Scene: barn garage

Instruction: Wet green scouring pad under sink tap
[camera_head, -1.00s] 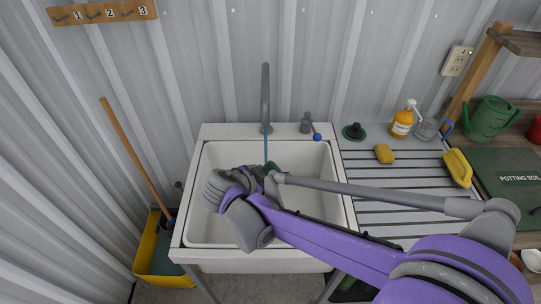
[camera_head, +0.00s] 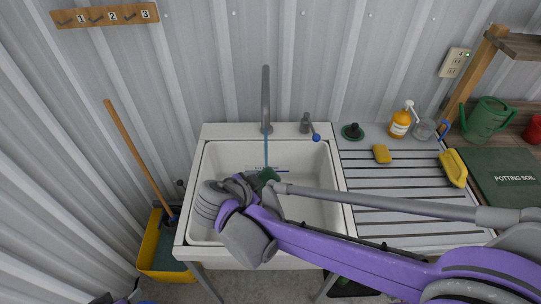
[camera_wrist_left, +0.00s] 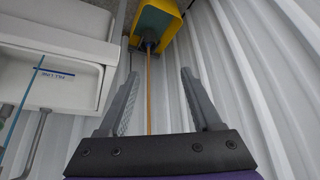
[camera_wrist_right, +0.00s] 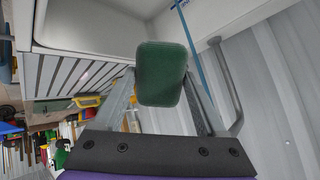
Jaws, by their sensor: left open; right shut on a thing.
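The green scouring pad (camera_wrist_right: 162,75) is between the fingers of my right gripper, which is shut on it. In the head view the pad (camera_head: 268,174) shows as a dark green patch beside my right gripper (camera_head: 258,180), over the white sink (camera_head: 315,212). The tap (camera_head: 265,95) runs a thin blue stream (camera_head: 266,150) that comes down at the pad in the head view. In the right wrist view the stream (camera_wrist_right: 190,45) passes beside the pad; contact is unclear. My left gripper (camera_wrist_left: 158,75) is open and empty, beside the sink.
A yellow bucket (camera_head: 160,250) with a mop handle (camera_head: 138,150) stands left of the sink. The drainboard (camera_head: 385,190) holds a yellow sponge (camera_head: 382,154), a yellow brush (camera_head: 453,167) and a soap bottle (camera_head: 400,124).

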